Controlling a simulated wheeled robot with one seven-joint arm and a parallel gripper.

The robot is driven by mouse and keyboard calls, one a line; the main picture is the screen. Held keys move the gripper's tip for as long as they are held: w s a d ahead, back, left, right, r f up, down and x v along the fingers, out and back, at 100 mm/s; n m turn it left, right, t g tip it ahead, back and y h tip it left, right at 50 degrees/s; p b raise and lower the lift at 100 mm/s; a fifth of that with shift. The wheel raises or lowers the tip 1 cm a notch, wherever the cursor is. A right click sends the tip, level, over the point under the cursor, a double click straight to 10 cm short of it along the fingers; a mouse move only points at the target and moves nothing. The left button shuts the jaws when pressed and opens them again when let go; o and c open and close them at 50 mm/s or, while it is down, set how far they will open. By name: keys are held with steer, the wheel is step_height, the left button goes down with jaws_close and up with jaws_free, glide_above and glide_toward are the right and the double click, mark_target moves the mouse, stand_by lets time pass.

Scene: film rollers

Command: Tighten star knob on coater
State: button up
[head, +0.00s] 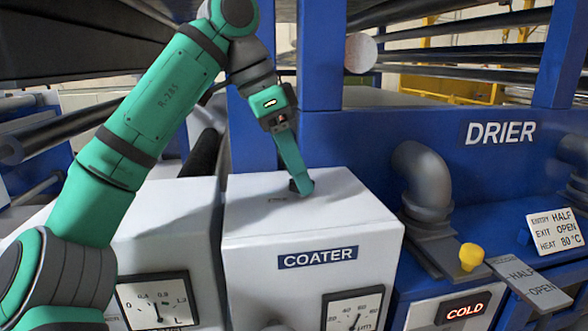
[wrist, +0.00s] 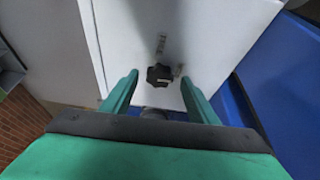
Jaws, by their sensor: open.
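The coater (head: 312,225) is a white box with a blue COATER label on its front in the head view. The black star knob (wrist: 159,75) sits on its white top (wrist: 215,35) in the wrist view. In the head view the knob (head: 293,186) is a small dark shape mostly hidden by my fingers. My gripper (head: 302,187) points down over the coater's top. In the wrist view my open gripper (wrist: 160,79) has one green finger on each side of the knob, with visible gaps. I cannot tell how deep the fingertips reach beside it.
A blue post (head: 320,55) rises behind the coater. At right are a grey elbow pipe (head: 424,180), a yellow knob (head: 471,257) and a COLD display (head: 465,311) by the DRIER. A dial gauge (head: 353,311) is on the coater's front.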

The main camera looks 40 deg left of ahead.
steer(key=v, duration=0.7)
steer(key=shift+s, duration=0.1)
stand_by(0.5)
